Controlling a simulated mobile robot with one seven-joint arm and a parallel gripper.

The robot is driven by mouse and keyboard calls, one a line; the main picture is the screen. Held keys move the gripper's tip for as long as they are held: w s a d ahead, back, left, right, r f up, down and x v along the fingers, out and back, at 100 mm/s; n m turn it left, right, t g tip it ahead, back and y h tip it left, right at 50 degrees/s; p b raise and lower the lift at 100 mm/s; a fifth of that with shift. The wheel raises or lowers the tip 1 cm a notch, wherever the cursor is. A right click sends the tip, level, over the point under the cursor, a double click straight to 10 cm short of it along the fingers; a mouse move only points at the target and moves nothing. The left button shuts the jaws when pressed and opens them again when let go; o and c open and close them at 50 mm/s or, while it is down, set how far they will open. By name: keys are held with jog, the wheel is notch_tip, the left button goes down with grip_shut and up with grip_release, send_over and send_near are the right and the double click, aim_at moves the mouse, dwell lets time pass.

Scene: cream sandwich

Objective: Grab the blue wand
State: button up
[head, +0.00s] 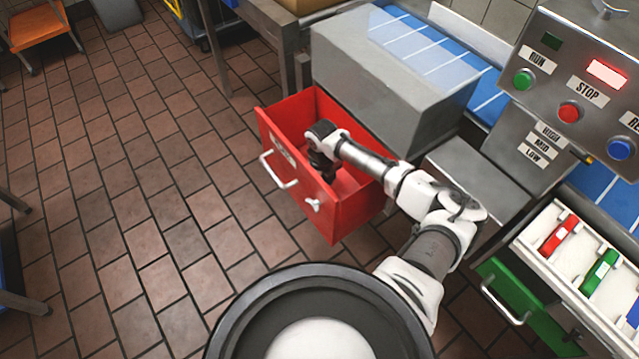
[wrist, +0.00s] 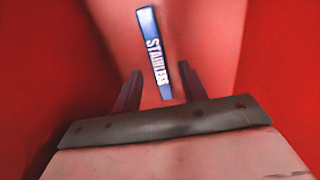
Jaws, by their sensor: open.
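I cannot tell how high the fingers are above the drawer floor. In the head view my gripper (head: 322,172) reaches down inside the red drawer (head: 285,178), and the wand is hidden there by the arm and drawer wall.
The red drawer walls surround my gripper closely. A grey metal housing (head: 375,75) stands behind the drawer. A control panel (head: 585,90) with buttons is at the right. A white tray (head: 545,245) with red and green wands sits above a green drawer (head: 520,300). Tiled floor is free at left.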

jog(key=shift+f, duration=0.6)
grip_shut()
jog(key=shift+r, duration=0.15)
